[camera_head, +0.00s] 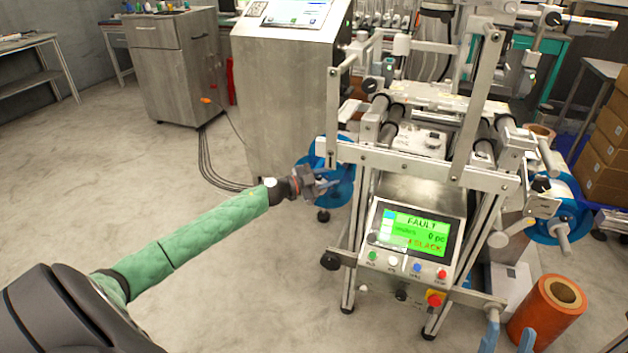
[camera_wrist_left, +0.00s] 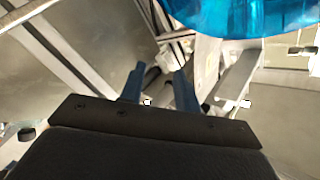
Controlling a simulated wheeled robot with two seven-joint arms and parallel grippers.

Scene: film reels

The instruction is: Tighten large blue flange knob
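A large blue flange (camera_head: 340,170) is on the left side of the machine, partly behind my left gripper. My left gripper (camera_head: 326,185) is in front of it, with its arm stretched in from the left. In the left wrist view, the blue flange (camera_wrist_left: 225,14) fills the top, beyond the fingertips. The two fingers of my left gripper (camera_wrist_left: 158,80) stand apart, and I see no clear grip on anything. I cannot make out the flange's knob. My right gripper (camera_head: 508,338) shows only as two separated blue fingertips at the bottom edge.
The machine's screen (camera_head: 416,231) reads FAULT and SLACK. A second blue flange (camera_head: 568,212) is on the machine's right side. An orange roll (camera_head: 545,312) stands at lower right. A steel cabinet (camera_head: 285,85) stands behind, with cables on the floor. The floor at left is clear.

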